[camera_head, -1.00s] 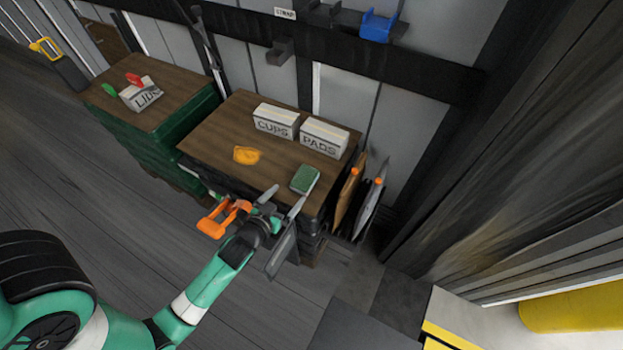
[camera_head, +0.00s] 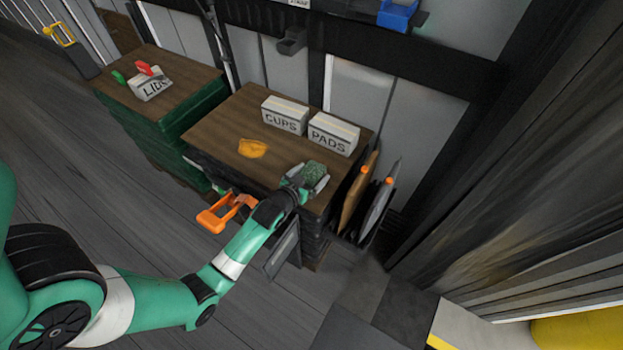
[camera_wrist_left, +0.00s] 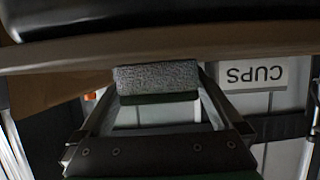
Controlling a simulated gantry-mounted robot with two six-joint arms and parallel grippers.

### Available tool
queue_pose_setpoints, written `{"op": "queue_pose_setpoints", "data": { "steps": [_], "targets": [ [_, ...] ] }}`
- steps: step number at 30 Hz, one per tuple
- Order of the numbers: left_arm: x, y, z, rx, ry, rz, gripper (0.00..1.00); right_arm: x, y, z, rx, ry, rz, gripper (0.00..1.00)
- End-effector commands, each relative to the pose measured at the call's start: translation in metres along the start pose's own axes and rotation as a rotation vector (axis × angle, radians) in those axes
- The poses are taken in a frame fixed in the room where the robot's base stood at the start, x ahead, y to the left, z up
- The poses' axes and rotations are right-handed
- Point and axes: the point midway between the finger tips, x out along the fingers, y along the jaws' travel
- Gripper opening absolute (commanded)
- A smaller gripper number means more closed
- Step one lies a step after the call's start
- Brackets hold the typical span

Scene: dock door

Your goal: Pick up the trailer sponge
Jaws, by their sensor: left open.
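The sponge (camera_head: 313,174), a small green block, lies on the right front corner of the brown-topped stack (camera_head: 228,128). My left gripper (camera_head: 308,178) has reached it, with a finger on each side of the sponge. In the left wrist view the sponge (camera_wrist_left: 158,78) looks grey and rough, with a dark band along one face, and sits between the fingertips of the open gripper (camera_wrist_left: 158,90). I cannot tell whether the fingers touch it. My right gripper is not in view.
An orange cloth-like item (camera_head: 253,148) lies left of the sponge. The CUPS box (camera_head: 284,116) and PADS box (camera_head: 333,134) stand behind. A LIDS box (camera_head: 150,86) is on the left stack. Flat panels (camera_head: 376,206) stand upright at right. An orange handle (camera_head: 222,214) is at the front.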

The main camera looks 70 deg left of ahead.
Motion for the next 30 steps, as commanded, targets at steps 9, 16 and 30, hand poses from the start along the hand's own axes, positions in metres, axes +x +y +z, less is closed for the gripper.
{"op": "queue_pose_setpoints", "data": {
  "steps": [9, 16, 30],
  "targets": [
    [0.001, 0.0, -0.001, 0.0, 0.0, 0.0, 0.8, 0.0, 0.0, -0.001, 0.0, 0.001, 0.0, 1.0],
    [0.0, 0.0, -0.001, 0.0, 0.0, 0.0, 0.39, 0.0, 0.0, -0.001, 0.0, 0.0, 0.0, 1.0],
    [-0.005, 0.0, -0.014, 0.0, 0.003, 0.0, 0.29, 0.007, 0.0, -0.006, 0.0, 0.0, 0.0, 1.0]
  ]
}}
